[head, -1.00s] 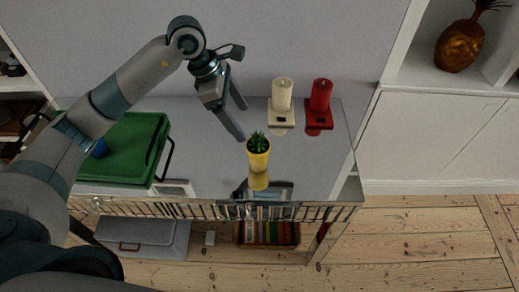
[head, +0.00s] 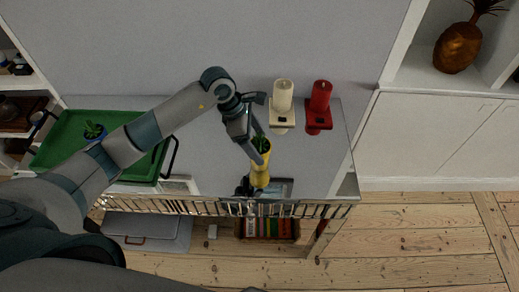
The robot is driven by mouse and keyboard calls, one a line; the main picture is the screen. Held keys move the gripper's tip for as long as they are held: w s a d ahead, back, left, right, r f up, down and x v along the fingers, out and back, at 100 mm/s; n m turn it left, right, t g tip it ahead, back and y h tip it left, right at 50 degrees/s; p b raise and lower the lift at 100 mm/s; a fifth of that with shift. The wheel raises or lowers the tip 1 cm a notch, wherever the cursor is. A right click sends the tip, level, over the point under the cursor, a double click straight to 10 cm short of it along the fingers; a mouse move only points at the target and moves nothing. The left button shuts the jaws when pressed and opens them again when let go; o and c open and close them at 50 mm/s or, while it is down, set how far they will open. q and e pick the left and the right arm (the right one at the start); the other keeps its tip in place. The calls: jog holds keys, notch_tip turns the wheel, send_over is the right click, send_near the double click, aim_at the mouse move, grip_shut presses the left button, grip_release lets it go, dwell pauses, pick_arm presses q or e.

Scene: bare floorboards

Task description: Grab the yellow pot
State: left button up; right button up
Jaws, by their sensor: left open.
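The yellow pot (head: 261,158) with a small green plant (head: 261,143) stands upright on the reflective top of the console table, near its front edge. My left gripper (head: 259,148) is open and is right at the pot. One finger overlaps the pot's upper left in the picture, and another passes behind the plant. I cannot tell whether either finger touches the pot. My right gripper is not in view.
A green tray (head: 70,124) with a blue pot (head: 95,132) lies left, partly under my arm. The table's right part (head: 325,165) is clear.

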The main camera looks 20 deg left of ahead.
pick_arm(q)
jog(key=shift+d+f, duration=0.2)
jog(key=shift+f, duration=0.35)
jog(key=shift+d+f+p, duration=0.25)
jog(key=shift+f+p, duration=0.35)
jog(key=shift+p, duration=0.25)
jog(key=p+x, duration=0.1)
jog(key=x, duration=0.2)
jog(key=shift+s+p, duration=0.1)
jog(key=shift+p, duration=0.25)
jog(key=shift+f, duration=0.5)
